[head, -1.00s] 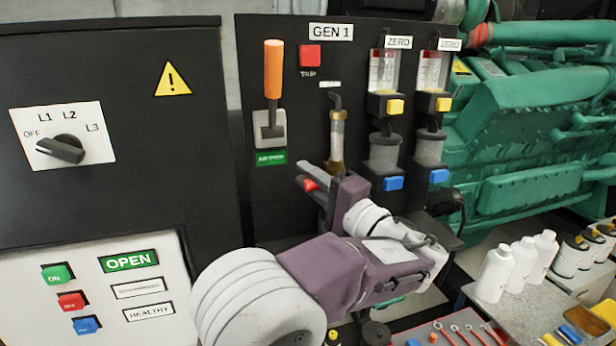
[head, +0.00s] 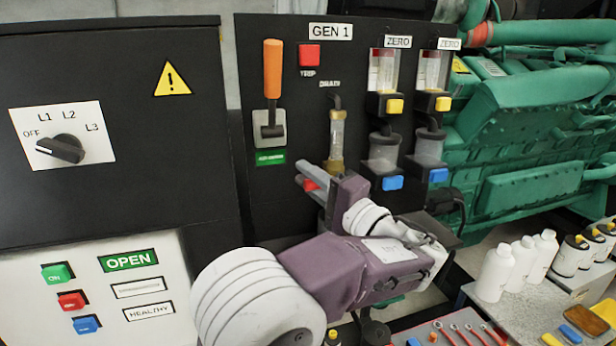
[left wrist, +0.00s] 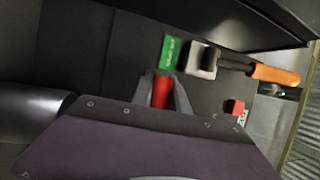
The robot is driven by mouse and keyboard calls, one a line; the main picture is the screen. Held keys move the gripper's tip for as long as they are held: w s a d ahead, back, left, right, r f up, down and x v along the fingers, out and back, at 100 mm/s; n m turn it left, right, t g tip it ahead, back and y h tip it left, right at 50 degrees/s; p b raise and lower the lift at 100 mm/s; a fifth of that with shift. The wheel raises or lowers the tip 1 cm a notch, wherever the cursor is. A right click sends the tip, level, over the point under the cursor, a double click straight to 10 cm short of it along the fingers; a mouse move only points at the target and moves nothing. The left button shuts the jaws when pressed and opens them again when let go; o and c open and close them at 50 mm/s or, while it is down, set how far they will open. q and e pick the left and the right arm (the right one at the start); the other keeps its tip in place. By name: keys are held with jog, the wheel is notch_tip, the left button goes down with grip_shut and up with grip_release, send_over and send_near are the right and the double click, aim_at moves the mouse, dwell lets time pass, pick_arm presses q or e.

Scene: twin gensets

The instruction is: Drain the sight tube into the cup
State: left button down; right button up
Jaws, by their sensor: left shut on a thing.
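The sight tube (head: 337,135), a narrow clear tube with a brass-coloured lower end, stands upright under the DRAIN label on the GEN 1 panel. My left gripper (head: 307,179) is just below and left of the tube. It is shut on a red handle (head: 311,184), which also shows between the fingers (left wrist: 163,100) in the left wrist view (left wrist: 162,88). My gripper and wrist cover the area under the tube. I cannot make out a cup there. The liquid level in the tube is too small to tell. My right gripper is not in view.
An orange-handled lever (head: 272,85) and a red TRIP button (head: 310,55) are close above. Two clear vessels with yellow and blue buttons (head: 392,183) stand to the right. White bottles (head: 495,273) and a tool tray (head: 455,335) are at lower right.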

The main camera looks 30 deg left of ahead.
pick_arm(q)
jog(key=shift+s+r, duration=0.1)
jog(key=shift+r, duration=0.15)
jog(key=shift+f+b, duration=0.1)
jog(key=shift+b, duration=0.2)
jog(key=shift+f+n, duration=0.1)
jog(key=shift+n, duration=0.2)
jog(key=f+n+b, duration=0.1)
jog(key=n+b, duration=0.1)
jog(key=b, duration=0.2)
jog(key=f+n+g+h+b, duration=0.1)
jog(key=f+n+b, duration=0.1)
jog(key=b, duration=0.1)
jog(key=shift+w+b, duration=0.2)
jog(key=shift+b, duration=0.2)
jog(key=shift+w+d+f+n+h+b, duration=0.15)
jog(key=shift+f+n+h+b, duration=0.15)
jog(key=shift+n+b, duration=0.25)
jog(key=shift+w+d+f+n+h+b, duration=0.1)
jog(key=shift+f+n+h+b, duration=0.1)
jog(key=shift+n+h+b, duration=0.3)
